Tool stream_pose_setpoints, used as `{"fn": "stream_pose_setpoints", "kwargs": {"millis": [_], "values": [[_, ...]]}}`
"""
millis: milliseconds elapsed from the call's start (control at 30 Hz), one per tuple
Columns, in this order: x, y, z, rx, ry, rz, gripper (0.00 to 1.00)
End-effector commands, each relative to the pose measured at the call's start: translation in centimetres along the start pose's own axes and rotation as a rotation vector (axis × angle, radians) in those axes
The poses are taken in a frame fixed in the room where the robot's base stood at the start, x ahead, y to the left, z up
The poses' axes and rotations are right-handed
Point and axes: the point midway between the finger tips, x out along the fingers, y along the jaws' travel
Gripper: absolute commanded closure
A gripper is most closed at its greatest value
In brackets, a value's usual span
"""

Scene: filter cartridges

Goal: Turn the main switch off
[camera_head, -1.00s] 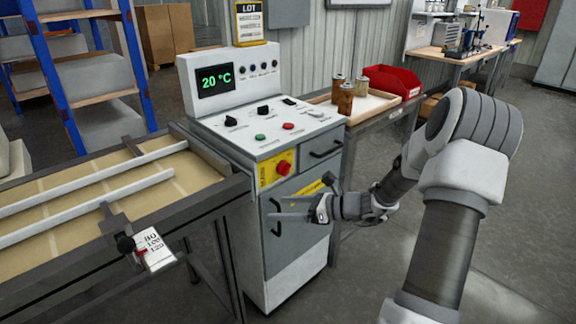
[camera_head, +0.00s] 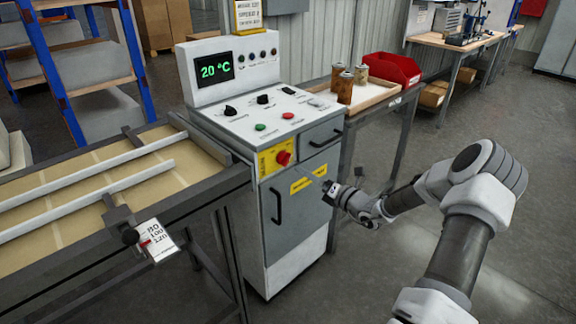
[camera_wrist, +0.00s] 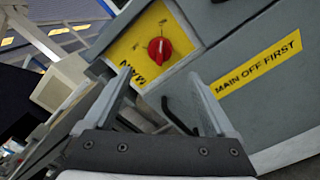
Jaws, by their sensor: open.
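The main switch is a red rotary knob (camera_head: 283,158) on a yellow plate (camera_head: 267,165) on the front of the grey and white control cabinet. In the wrist view, the red knob (camera_wrist: 159,50) shows ahead, beyond the fingertips and between the lines of the two fingers. Its on or off position cannot be read. My gripper (camera_head: 323,181) is in front of the cabinet door, lower and to the right of the knob, and apart from it. In the wrist view, my gripper (camera_wrist: 160,82) has its two fingers spread with nothing between them.
A yellow label reading "MAIN OFF FIRST" (camera_wrist: 257,63) is on the cabinet front, near a black door handle (camera_head: 276,205). The cabinet top has black knobs and green and red buttons. A conveyor (camera_head: 60,240) stands left; a side table with cartridges (camera_head: 345,87) and a red bin (camera_head: 395,69) stands right.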

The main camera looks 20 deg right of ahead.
Motion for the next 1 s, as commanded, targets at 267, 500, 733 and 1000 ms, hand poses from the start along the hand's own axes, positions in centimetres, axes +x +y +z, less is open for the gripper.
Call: {"fn": "stream_pose_setpoints", "kwargs": {"millis": [267,500,733,1000], "values": [[6.0,0.0,-0.2,-0.002,0.002,0.003,0.1],[8.9,0.0,-0.1,0.0,0.001,0.002,0.1],[9.5,0.0,0.0,0.0,0.001,0.0,0.1],[9.5,0.1,0.0,-0.001,0.001,0.0,0.32]]}}
